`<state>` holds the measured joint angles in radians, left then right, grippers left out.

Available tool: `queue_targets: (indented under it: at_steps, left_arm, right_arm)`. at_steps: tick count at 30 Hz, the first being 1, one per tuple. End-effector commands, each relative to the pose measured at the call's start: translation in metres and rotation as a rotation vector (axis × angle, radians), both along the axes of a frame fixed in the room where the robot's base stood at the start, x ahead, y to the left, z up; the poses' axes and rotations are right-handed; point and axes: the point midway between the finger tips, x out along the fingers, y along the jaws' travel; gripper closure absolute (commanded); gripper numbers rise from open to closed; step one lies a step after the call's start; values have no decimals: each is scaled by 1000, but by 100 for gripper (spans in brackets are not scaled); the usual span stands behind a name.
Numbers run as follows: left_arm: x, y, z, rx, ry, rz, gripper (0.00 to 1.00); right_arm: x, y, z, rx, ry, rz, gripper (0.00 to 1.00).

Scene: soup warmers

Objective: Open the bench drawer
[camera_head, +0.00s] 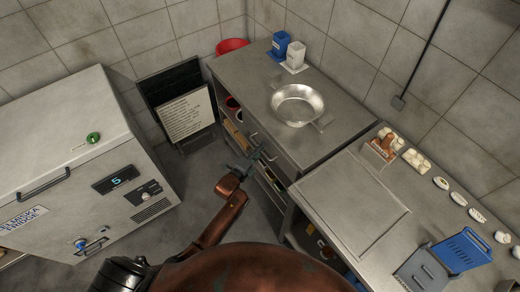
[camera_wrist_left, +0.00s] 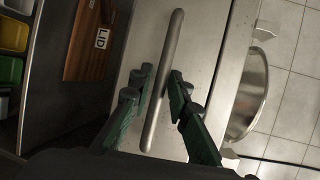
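The bench drawer (camera_head: 281,155) is a metal front under the steel bench top, and it looks shut. In the left wrist view, its front (camera_wrist_left: 207,60) carries a long grey bar handle (camera_wrist_left: 162,85). My left gripper (camera_head: 249,160) is at this front, with the arm reaching in from below. In the left wrist view, my left gripper (camera_wrist_left: 159,83) is open, with one green finger on each side of the bar. The fingers look apart from the bar, though contact at the left finger is hard to tell. My right gripper is not in view.
A steel bowl (camera_head: 297,104) stands on the bench top (camera_head: 247,75), with blue and white containers behind it. Open shelves lie below and left of the drawer. A large white appliance (camera_head: 75,160) stands left, with floor between. A second counter (camera_head: 352,203) adjoins at right.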

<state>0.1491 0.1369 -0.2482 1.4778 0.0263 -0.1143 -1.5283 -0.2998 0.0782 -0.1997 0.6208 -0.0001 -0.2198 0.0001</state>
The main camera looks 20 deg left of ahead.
Motion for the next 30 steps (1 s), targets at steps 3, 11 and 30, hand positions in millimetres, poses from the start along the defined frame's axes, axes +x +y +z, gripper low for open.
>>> queue_targets:
  at_steps: [3,11,30]
  left_arm:
    - [0,0,0,0,0,0,86]
    - [0,0,0,0,0,0,100]
    - [-4,3,0,1,1,1,100]
  right_arm:
    - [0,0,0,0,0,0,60]
    - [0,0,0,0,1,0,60]
    - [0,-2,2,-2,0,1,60]
